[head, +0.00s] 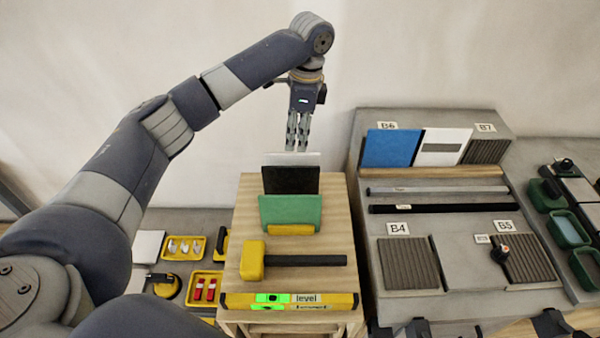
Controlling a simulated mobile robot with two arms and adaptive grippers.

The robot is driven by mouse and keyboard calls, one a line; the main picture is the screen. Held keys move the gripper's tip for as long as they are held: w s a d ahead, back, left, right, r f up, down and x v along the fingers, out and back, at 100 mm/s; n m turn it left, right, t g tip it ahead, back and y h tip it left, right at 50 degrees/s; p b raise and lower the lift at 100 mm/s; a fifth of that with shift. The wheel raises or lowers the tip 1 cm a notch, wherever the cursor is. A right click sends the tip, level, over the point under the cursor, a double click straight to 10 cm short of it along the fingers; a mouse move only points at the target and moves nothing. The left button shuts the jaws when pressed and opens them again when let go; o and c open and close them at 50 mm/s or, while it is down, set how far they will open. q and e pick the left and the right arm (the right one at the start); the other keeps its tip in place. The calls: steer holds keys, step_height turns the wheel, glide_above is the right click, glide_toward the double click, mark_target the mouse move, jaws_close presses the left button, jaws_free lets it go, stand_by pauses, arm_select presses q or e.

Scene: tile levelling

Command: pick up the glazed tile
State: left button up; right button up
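Three upright tiles stand one behind another in a yellow holder (291,230) on the wooden stand: a green one (290,211) in front, a black one (290,181) behind it, and a white one (305,157) at the back, mostly hidden. A glossy blue tile (390,148) leans on the grey rack by label B6. I cannot tell for sure which is the glazed tile. My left gripper (298,147) points down at the white tile's top edge. Its fingers are close together; whether they grip the edge is unclear. My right gripper is not in view.
A yellow-headed mallet (254,260) and a yellow level (325,301) lie on the front of the wooden stand (242,215). The grey rack (362,235) stands close on the right, with bars and ribbed pads. Yellow trays (183,248) sit low on the left.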

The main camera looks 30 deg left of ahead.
arm_select(q)
steer(key=p, duration=0.1)
glide_above(290, 167)
steer(key=w, duration=0.1)
steer(key=f, duration=0.4)
steer(key=shift+d+f, duration=0.2)
steer(key=shift+d, duration=0.15)
steer(key=f+p, duration=0.2)
steer(key=f, duration=0.2)
steer(key=shift+s+a+f+p, duration=0.3)
steer(key=shift+s+f+p, duration=0.1)
steer(key=shift+f, duration=0.35)
steer(key=shift+a+f, duration=0.1)
steer(key=shift+f, duration=0.1)
jaws_close()
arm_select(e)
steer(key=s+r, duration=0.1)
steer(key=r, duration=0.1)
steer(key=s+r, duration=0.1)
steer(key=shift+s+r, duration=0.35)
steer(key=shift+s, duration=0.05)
